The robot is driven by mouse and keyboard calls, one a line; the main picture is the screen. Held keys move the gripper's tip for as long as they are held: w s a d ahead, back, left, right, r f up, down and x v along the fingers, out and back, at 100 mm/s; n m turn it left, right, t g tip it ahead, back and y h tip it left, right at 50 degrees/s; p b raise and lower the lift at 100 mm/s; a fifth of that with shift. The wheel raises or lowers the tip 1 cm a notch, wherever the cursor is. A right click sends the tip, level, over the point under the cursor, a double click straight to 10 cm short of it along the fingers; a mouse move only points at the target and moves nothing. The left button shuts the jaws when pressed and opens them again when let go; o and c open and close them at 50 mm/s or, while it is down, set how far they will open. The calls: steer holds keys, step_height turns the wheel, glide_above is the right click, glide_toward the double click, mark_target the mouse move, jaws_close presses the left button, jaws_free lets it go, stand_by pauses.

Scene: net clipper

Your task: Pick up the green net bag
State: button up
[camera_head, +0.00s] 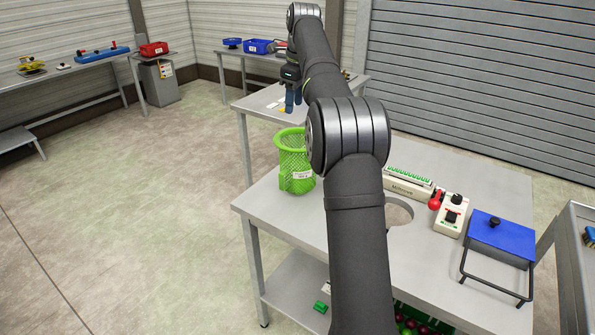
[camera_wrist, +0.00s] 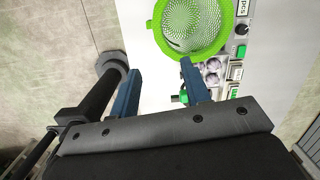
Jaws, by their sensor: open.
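The green net bag (camera_head: 294,160) stands upright on the near grey table, left of my arm, with a white label on its lower front. My arm hides part of its right side. In the wrist view the bag (camera_wrist: 190,25) shows from above as a green ring with mesh inside, cut by the top edge. My gripper (camera_head: 290,104) is beyond and above the bag in the head view. Its two blue fingers (camera_wrist: 160,70) are apart with nothing between them. The right fingertip appears close to the bag's lower rim in the wrist picture; I cannot tell if they touch.
A further table stands behind the bag. The floor at left is clear.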

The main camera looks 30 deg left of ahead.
steer(key=m, duration=0.2)
glide_above(286, 170)
steer(key=shift+f, duration=8.55)
jaws_close()
